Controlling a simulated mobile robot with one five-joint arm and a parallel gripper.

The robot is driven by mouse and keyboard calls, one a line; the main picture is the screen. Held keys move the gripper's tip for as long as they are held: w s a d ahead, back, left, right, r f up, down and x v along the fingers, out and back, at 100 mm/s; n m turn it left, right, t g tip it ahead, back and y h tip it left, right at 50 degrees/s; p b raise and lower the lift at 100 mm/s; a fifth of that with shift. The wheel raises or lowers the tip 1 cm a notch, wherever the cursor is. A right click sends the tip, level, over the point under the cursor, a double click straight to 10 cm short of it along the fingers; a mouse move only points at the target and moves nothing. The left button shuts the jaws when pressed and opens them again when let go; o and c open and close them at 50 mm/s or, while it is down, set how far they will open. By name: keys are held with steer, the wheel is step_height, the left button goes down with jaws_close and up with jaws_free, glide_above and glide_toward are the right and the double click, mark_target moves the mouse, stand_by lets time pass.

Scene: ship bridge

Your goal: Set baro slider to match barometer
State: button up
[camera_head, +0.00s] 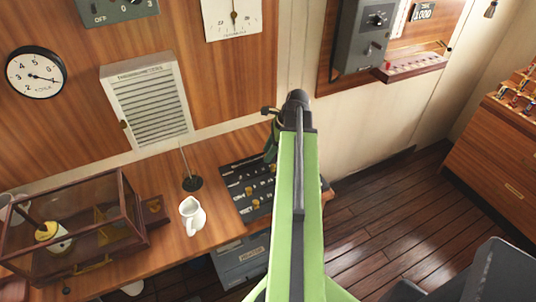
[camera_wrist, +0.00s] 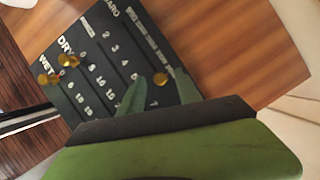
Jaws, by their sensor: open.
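The dark slider panel (camera_head: 236,178) lies on the wooden desk, partly hidden by my arm. In the wrist view the panel (camera_wrist: 105,50) shows printed scales with WET, DRY and part of a BARO label. A gold knob (camera_wrist: 160,79) sits between the fingers of my open gripper (camera_wrist: 160,75), with gaps on both sides. Which scale this knob belongs to is not certain. Other gold knobs (camera_wrist: 68,60) are near the WET and DRY ends. In the head view my gripper (camera_head: 271,150) is over the panel. I cannot tell which wall instrument is the barometer.
A round dial (camera_head: 36,72) and a white needle gauge (camera_head: 232,17) hang on the wall. A digital readout (camera_head: 423,12) shows 1000. A white jug (camera_head: 192,215), a thin rod on a dark base (camera_head: 192,183) and a glass case (camera_head: 75,225) stand left of the panel.

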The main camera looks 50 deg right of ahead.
jaws_close()
stand_by(1.4)
